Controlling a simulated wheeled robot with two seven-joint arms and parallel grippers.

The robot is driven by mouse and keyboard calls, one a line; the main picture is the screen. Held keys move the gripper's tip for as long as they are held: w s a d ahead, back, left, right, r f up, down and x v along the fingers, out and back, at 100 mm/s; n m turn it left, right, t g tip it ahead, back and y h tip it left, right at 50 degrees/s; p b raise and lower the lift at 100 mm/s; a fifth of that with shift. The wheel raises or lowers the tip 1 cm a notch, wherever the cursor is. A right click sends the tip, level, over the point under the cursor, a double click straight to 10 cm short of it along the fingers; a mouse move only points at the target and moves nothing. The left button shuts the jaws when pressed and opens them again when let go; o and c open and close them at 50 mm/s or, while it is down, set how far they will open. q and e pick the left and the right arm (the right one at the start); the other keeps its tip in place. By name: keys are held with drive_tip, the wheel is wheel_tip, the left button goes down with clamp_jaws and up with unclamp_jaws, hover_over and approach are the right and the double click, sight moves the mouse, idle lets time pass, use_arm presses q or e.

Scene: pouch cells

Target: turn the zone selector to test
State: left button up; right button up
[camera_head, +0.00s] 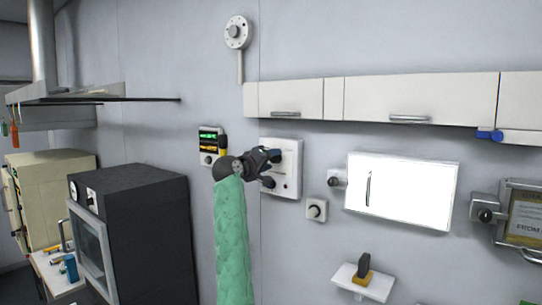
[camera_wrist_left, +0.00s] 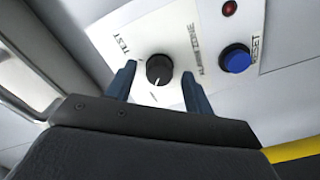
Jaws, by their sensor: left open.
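The white control panel (camera_head: 291,150) is on the wall in the head view, partly hidden by my left gripper (camera_head: 270,168). In the left wrist view the zone selector is a round black knob (camera_wrist_left: 159,70) on this panel, with a TEST label at its upper left and another label, hard to read, on its right. My left gripper (camera_wrist_left: 158,72) is open, with one dark blue finger on each side of the knob. I cannot tell whether the fingers touch it. The knob's exact pointer direction is unclear.
A blue RESET button (camera_wrist_left: 236,59) and a red light (camera_wrist_left: 229,8) are right of the knob. A green-lit box (camera_head: 209,136) is left of the panel. A small knob box (camera_head: 316,209) and a bright white cabinet (camera_head: 410,190) are to its right. Wall cupboards (camera_head: 300,98) hang above.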

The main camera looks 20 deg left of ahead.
use_arm(q)
drive_tip(key=shift+w+d, duration=0.1)
drive_tip(key=shift+w, duration=0.15)
drive_tip(key=shift+c, duration=0.4)
